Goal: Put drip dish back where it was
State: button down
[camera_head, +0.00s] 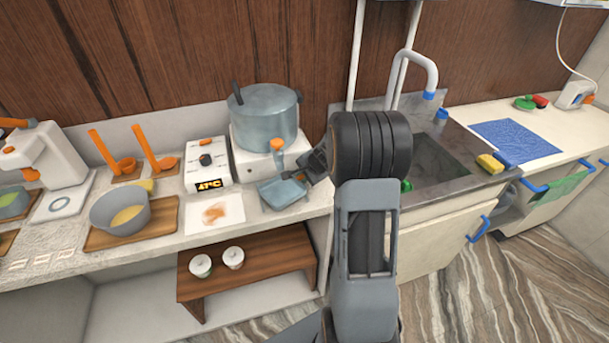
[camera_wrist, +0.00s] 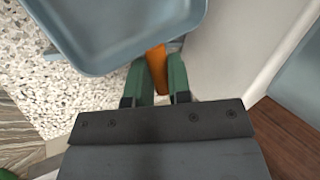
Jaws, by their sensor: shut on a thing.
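The drip dish is a shallow blue-grey square dish (camera_head: 281,194) in front of the large pot's white stand, near the counter's front edge. In the wrist view the dish (camera_wrist: 120,28) fills the upper left, with an orange tab (camera_wrist: 157,72) at its near edge. My gripper (camera_head: 304,177) reaches in from the right, and its green fingers are shut on that tab. The dish looks empty and about level. I cannot tell whether it touches the counter. The blue-grey pot (camera_head: 266,118) with an orange tap (camera_head: 278,146) stands just behind and above the dish.
A stained white sheet (camera_head: 214,214) and a temperature display box (camera_head: 207,165) are to the left. A bowl (camera_head: 119,212) sits on a wooden board farther left. The sink (camera_head: 445,165) is to the right. Two lidded cups (camera_head: 233,257) stand on a low wooden shelf (camera_head: 290,262) below.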

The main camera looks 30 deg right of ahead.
jog(key=shift+f+b, duration=0.25)
jog(key=shift+b, duration=0.05)
jog(key=c, duration=1.1)
grip_release()
jog(key=shift+o, duration=0.2)
jog(key=shift+s+r, duration=0.1)
jog(key=shift+r, duration=0.05)
